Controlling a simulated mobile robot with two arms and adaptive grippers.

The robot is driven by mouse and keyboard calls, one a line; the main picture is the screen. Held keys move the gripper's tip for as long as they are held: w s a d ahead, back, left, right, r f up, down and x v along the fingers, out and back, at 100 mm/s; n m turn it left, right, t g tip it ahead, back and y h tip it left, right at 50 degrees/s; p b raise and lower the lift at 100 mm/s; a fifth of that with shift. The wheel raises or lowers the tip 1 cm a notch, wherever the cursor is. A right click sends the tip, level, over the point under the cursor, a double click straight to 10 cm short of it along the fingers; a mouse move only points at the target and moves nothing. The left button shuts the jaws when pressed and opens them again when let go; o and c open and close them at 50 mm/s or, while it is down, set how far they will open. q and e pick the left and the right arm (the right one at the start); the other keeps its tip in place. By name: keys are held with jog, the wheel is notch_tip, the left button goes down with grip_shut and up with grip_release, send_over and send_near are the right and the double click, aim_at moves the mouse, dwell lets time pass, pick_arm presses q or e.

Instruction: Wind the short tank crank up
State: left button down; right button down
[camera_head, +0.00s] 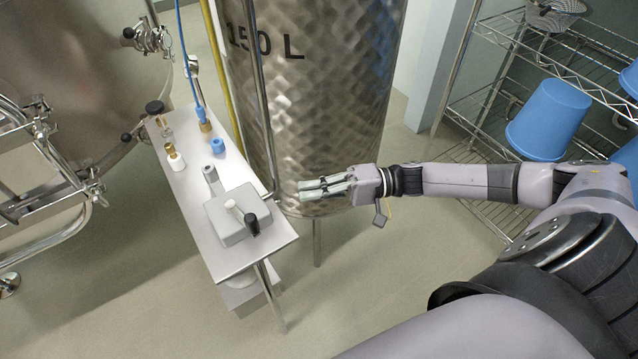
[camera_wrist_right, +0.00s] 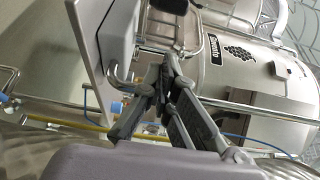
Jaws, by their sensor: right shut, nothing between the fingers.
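A grey box (camera_head: 228,222) lies on the narrow steel table (camera_head: 225,258), near its front end. On the box is a pale bar (camera_head: 237,211) with a black knob (camera_head: 252,223), which looks like a crank. I cannot tell for sure that it is the short tank crank. My right gripper (camera_head: 304,189) is shut and empty. It points left, to the right of the box and apart from it, in front of the 150 L tank (camera_head: 330,100). In the right wrist view its fingers (camera_wrist_right: 167,68) come together. My left gripper is out of view.
A large steel tank (camera_head: 80,60) stands at the left. Brass and blue fittings (camera_head: 217,147) stand further back on the table, with a blue hose (camera_head: 187,65) behind. A wire shelf (camera_head: 490,120) with a blue bucket (camera_head: 548,120) is at the right. The floor (camera_head: 340,290) in front is clear.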

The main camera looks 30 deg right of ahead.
send_near(240, 211)
jog(key=r, duration=0.3)
jog(key=shift+w+a+p, duration=0.3)
jog(key=shift+p, duration=0.1)
jog(key=shift+s+a+f+p, duration=0.1)
jog(key=shift+s+a+p, duration=0.35)
jog(key=shift+a, duration=0.55)
jog(key=shift+s+a, duration=0.35)
jog(key=shift+a, duration=0.25)
